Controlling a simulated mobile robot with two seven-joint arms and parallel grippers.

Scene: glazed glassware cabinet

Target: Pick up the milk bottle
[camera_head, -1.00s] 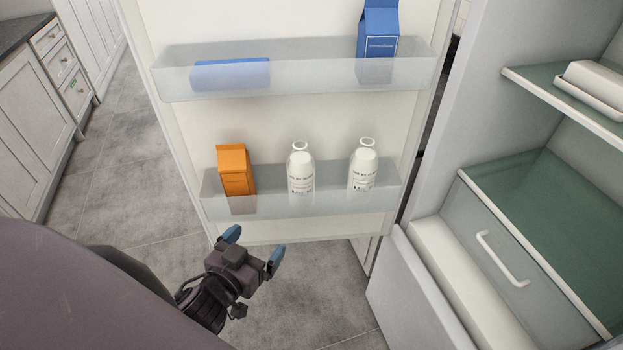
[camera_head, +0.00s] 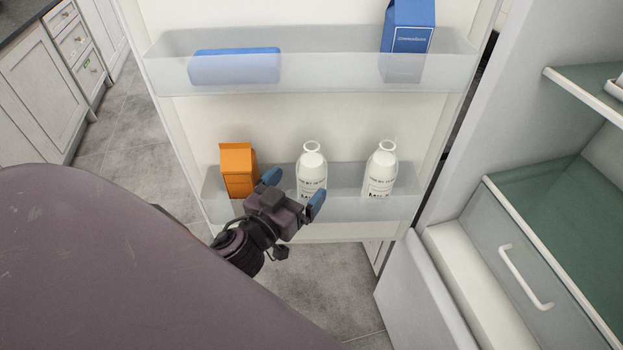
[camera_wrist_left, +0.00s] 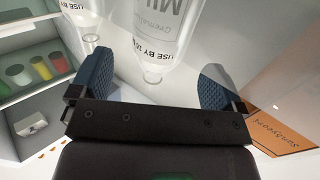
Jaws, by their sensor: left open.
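Two white milk bottles stand upright in the lower door shelf. The left milk bottle (camera_head: 312,165) is just beyond my left gripper (camera_head: 291,190), which partly covers its lower part in the head view. The right milk bottle (camera_head: 381,168) stands apart from the gripper. In the left wrist view, my open left gripper (camera_wrist_left: 157,82) has its blue fingertips on either side of a milk bottle (camera_wrist_left: 166,45), with visible space between each finger and the bottle. Another bottle (camera_wrist_left: 82,20) shows at the upper left there. My right gripper is not in view.
An orange carton (camera_head: 238,168) stands left of the bottles, close to a fingertip. The clear lower door shelf (camera_head: 405,208) has a raised front wall. Above are a blue box (camera_head: 235,66) and a blue carton (camera_head: 408,28). The fridge drawer (camera_head: 520,250) is at right.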

